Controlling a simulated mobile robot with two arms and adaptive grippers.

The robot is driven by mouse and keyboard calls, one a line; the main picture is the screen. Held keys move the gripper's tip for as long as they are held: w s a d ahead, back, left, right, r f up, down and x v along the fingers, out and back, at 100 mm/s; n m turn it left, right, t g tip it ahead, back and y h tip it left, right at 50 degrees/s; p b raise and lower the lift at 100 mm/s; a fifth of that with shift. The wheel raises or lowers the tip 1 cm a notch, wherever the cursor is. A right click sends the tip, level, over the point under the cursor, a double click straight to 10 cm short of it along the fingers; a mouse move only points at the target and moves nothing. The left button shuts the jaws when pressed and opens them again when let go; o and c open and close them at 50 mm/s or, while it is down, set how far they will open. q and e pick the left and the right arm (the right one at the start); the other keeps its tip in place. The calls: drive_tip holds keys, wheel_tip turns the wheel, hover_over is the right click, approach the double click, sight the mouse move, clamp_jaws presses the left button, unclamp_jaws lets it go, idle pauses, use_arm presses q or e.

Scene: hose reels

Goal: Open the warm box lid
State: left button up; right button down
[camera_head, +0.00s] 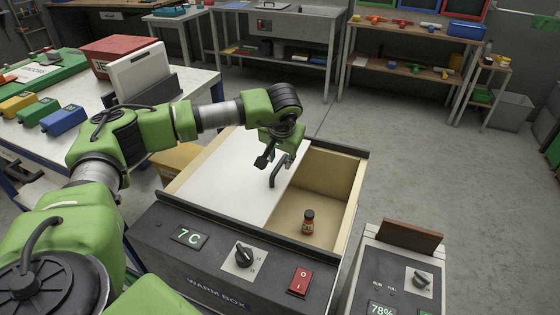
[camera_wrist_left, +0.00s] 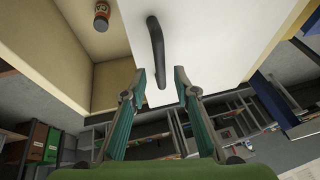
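The warm box (camera_head: 225,278) stands in front of me with its white sliding lid (camera_head: 222,185) over the left part of the opening. The right part is uncovered and shows the wooden inside. A black bar handle (camera_head: 279,172) is on the lid near its right edge; it also shows in the left wrist view (camera_wrist_left: 155,45). My left gripper (camera_head: 273,160) is at the handle. In the left wrist view its fingers (camera_wrist_left: 160,86) are apart, with the handle's near end between the tips and a gap on both sides. My right gripper is not in view.
A small brown bottle (camera_head: 308,224) stands inside the box's open part. The front panel has a 7 C display (camera_head: 188,237), a knob (camera_head: 244,255) and a red switch (camera_head: 299,281). A second unit (camera_head: 395,265) stands at right. A cluttered white table (camera_head: 196,92) is at left.

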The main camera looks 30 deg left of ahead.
use_arm(q)
drive_tip(key=v, duration=1)
drive_tip(key=shift+r, duration=0.1)
